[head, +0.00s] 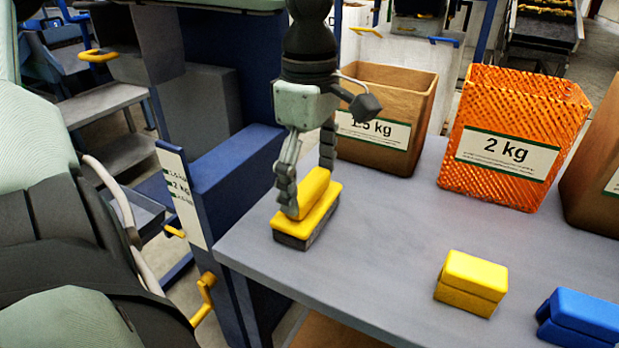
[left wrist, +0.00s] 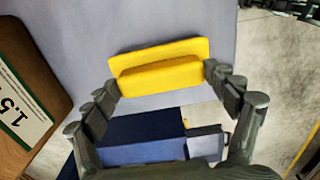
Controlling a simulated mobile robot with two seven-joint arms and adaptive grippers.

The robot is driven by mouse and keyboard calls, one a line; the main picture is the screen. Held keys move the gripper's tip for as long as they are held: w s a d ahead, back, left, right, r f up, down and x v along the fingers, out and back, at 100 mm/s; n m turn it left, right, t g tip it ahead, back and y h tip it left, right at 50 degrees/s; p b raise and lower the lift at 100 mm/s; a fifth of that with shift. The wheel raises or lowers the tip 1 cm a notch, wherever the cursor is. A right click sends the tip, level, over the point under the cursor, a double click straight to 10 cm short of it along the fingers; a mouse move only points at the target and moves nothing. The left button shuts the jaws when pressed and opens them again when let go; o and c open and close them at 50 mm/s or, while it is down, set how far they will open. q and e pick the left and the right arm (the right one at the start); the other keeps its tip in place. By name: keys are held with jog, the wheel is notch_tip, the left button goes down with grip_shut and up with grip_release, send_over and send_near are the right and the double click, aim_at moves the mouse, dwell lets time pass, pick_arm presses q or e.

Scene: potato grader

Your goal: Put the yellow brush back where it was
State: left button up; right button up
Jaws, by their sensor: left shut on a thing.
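The yellow brush (head: 318,222) has a yellow grip and a dark underside. It is at the left end of the grey table (head: 390,230), upright, with its dark underside at or very near the tabletop; I cannot tell if it touches. My left gripper (head: 309,186) comes down from above and is shut on the brush's grip, one finger at each end. The left wrist view shows the brush (left wrist: 160,76) between the fingertips of my left gripper (left wrist: 168,84). My right gripper is not in view.
A yellow block (head: 471,283) and a blue block (head: 582,318) lie at the front right. A brown 1.5 kg bag (head: 390,95), an orange 2 kg bag (head: 515,130) and another brown bag (head: 595,185) stand along the back. The table's middle is clear.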

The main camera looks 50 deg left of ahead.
aim_at(309, 183)
pick_arm(q)
jog(key=o, duration=1)
jog(key=shift+c, duration=0.2)
jog(key=shift+r, duration=0.45)
notch_tip(309, 183, up, 11)
jog(key=shift+r+p, duration=0.2)
jog(key=shift+p, duration=0.2)
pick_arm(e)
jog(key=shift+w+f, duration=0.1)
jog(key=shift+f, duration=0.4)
